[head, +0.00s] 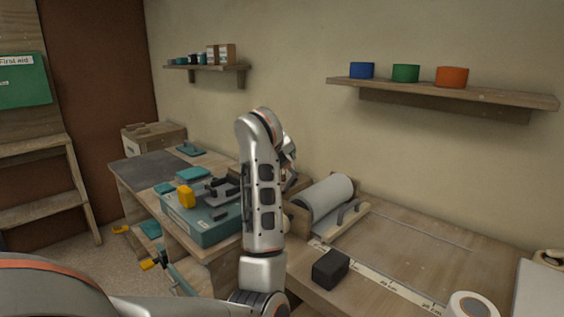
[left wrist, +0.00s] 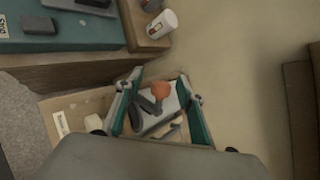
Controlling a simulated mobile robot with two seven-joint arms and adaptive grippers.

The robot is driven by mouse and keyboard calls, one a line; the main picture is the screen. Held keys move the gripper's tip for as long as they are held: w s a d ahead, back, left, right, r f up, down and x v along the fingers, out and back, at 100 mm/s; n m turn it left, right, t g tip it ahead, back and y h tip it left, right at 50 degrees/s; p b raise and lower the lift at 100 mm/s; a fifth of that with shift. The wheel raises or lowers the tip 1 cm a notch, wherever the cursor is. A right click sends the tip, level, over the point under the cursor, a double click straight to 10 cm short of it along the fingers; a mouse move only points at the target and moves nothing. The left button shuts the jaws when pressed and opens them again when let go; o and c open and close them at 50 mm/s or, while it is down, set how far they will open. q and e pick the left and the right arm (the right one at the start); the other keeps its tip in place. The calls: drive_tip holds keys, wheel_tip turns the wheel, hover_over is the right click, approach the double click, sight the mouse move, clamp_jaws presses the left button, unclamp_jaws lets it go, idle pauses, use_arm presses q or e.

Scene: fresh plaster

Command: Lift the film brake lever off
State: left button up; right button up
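My left gripper (left wrist: 160,78) is open, its two teal fingers spread apart in the left wrist view. Between the fingers shows an orange knob (left wrist: 160,90) beside a dark grey lever-like part (left wrist: 150,105), apparently the film brake lever; no finger visibly touches it. How far below the fingertips it lies I cannot tell. My left arm hides the lever and most of my left gripper there. My right gripper is in neither view.
A teal case (head: 203,226) with a yellow item (head: 186,196) stands left of my arm. A black block (head: 330,268) and a white tape roll (head: 471,305) lie on the bench. A shelf (head: 450,93) holds three coloured rolls. The bench right of the film roll is mostly clear.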

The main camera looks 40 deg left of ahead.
use_arm(q)
drive_tip(key=shift+d+r, duration=0.1)
drive_tip(key=v, duration=1.2)
idle(0.4)
